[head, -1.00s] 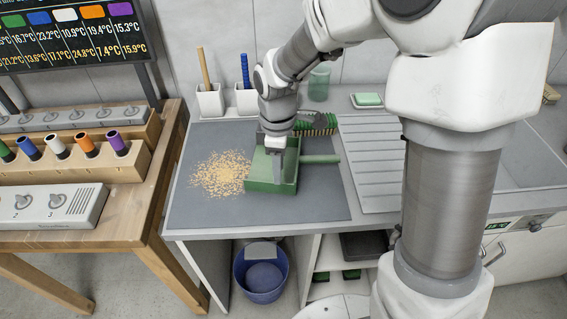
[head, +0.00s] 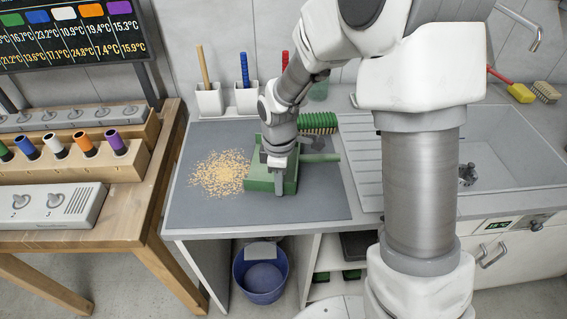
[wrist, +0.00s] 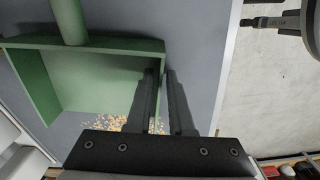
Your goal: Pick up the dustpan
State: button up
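The green dustpan (head: 259,178) lies on the grey mat on the counter, its handle (head: 322,158) pointing right. In the wrist view its open tray (wrist: 95,80) fills the left, with the handle (wrist: 70,20) at the top. My gripper (head: 279,192) points down at the dustpan's near side wall. In the wrist view its two dark fingers (wrist: 162,80) stand close together at that wall, one on the inner side and one on the outer side. I cannot tell whether they press on the wall. My gripper hides part of the tray in the head view.
A pile of tan crumbs (head: 220,174) lies at the dustpan's left. White holders (head: 210,101) with handled tools stand at the back. A sink (head: 510,150) is at right, and a blue bucket (head: 262,276) is below the counter.

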grip_shut()
jog(key=shift+r, duration=0.15)
dwell(1.2)
jog(key=shift+r, duration=0.2)
notch_tip(320, 180, up, 4)
jog(key=shift+w+f+p, duration=0.1)
jog(key=shift+p, duration=0.25)
jog(key=d+r, duration=0.6)
jog(key=d, duration=0.5)
jog(key=s+d+n, duration=0.2)
jog(key=s+d, duration=0.3)
jog(key=d, duration=0.1)
jog(key=w+a+f, duration=0.1)
jog(key=a+f, duration=0.1)
jog(key=a, duration=0.1)
jog(key=w+a+f+b, duration=0.1)
jog(key=a+f, duration=0.1)
jog(key=a, duration=0.1)
jog(key=w+a+f, duration=0.2)
jog(key=a, duration=0.2)
jog(key=shift+w+f+b, duration=0.1)
jog(key=shift+f+b, duration=0.05)
jog(key=shift+b, duration=0.25)
jog(key=shift+d+f+b, duration=0.1)
jog(key=shift+f+b, duration=0.2)
jog(key=shift+f, duration=1.6)
